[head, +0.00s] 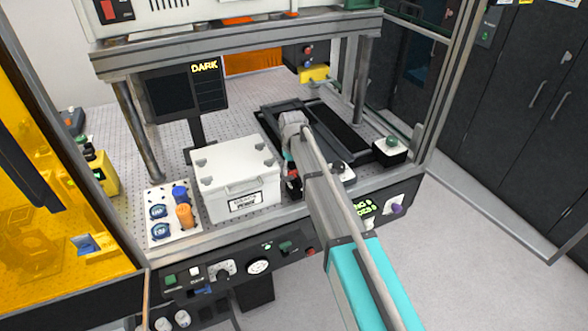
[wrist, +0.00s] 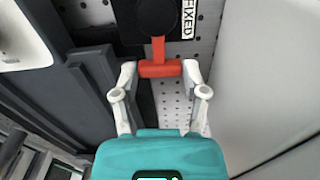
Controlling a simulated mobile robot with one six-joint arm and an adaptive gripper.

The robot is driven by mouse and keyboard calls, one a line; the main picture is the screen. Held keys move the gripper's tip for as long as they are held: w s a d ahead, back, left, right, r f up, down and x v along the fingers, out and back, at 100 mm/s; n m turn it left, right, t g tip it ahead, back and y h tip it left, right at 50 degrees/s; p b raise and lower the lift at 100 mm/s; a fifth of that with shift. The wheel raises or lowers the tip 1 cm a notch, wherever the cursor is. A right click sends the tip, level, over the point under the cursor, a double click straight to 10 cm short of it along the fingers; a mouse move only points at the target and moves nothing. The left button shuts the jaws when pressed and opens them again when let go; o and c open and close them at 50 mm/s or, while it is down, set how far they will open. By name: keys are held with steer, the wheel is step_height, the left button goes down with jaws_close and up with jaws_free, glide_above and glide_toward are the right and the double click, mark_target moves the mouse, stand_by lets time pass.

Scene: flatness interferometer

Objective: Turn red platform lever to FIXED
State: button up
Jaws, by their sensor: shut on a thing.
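The red platform lever (wrist: 160,68) is a red T-shaped handle in the wrist view. Its stem runs up to a round black hub on a dark plate. A white FIXED label (wrist: 188,20) stands to the right of the hub. My gripper (wrist: 160,72) has its two pale fingers on either side of the lever's crossbar, shut on it. The stem points straight down in the picture, away from the hub, with the label up and to the right. In the head view, a bit of red (head: 293,182) shows beside my arm; the arm hides most of the lever.
A white lidded box (head: 237,178) stands left of my arm on the perforated table. A dark rail frame (head: 340,128) lies behind. A monitor reading DARK (head: 186,90) stands at the back. A front control panel (head: 240,268) runs along the table edge. A pale wall is close on the right in the wrist view.

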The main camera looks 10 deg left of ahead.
steer(key=o, duration=1.2)
steer(key=shift+c, duration=0.2)
steer(key=shift+w+d+m, duration=0.1)
steer(key=shift+d+m, duration=0.05)
steer(key=shift+m, duration=0.15)
steer(key=m, duration=0.1)
steer(key=d+m, duration=0.1)
steer(key=m, duration=0.2)
steer(key=shift+w+d, duration=0.25)
steer(key=shift+w, duration=0.05)
steer(key=d+m, duration=0.1)
steer(key=m, duration=0.1)
steer(key=d+m, duration=0.1)
steer(key=m, duration=0.1)
steer(key=shift+m, duration=0.4)
step_height(320, 180, up, 14)
steer(key=p, duration=1.4)
steer(key=s+d+f+b, duration=0.4)
steer(key=s+d, duration=0.3)
steer(key=d, duration=0.4)
steer(key=s+d+f+m+b, duration=0.1)
steer(key=s+d+f+b, duration=0.2)
steer(key=s+d, duration=0.4)
steer(key=d, duration=0.4)
steer(key=shift+d+f+b, duration=0.25)
steer(key=shift+f+b, duration=0.1)
